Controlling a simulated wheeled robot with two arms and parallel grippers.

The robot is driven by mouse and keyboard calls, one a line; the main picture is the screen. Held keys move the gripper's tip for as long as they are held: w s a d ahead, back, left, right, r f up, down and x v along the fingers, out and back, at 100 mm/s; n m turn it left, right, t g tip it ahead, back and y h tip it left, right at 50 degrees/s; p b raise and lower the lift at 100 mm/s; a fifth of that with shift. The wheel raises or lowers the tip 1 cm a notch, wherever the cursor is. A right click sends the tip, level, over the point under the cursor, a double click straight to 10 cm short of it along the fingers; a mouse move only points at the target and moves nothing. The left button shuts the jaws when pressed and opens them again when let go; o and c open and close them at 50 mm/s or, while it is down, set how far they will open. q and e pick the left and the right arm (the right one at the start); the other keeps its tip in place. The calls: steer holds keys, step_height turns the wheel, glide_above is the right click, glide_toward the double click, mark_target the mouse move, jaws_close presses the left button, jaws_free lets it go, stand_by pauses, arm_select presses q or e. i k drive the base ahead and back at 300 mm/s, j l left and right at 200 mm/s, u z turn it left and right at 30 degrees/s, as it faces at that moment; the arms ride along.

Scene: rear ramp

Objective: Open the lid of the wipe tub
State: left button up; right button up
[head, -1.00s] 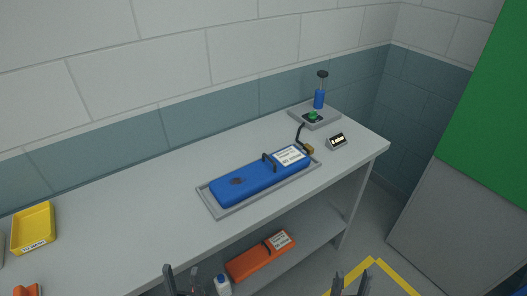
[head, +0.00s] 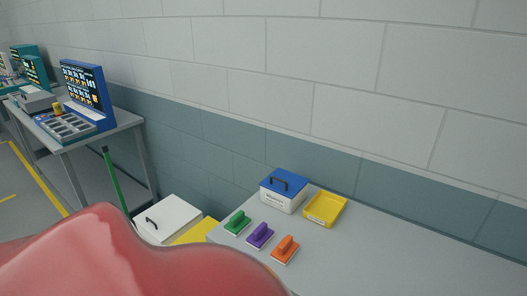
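A white tub with a label on its front (head: 277,202) stands at the back left end of the grey table, near the wall. Its blue lid (head: 291,184) has a dark handle and sits flat on top, closed. I take this to be the wipe tub; its label is too small to read. Neither of my grippers is in the head view now, so I cannot see where they are relative to the tub.
A yellow tray (head: 325,209) stands right of the tub. Green (head: 238,222), purple (head: 260,235) and orange (head: 286,249) handled blocks lie in front. A white-lidded bin (head: 167,219) is left of the table. A large red shape (head: 130,262) blocks the lower left.

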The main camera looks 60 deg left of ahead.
mark_target(282, 182)
steer(key=u, duration=1.8)
steer(key=i+j+u, duration=0.15)
steer(key=i+j, duration=0.15)
steer(key=i+j+u, duration=0.15)
steer(key=i, duration=0.35)
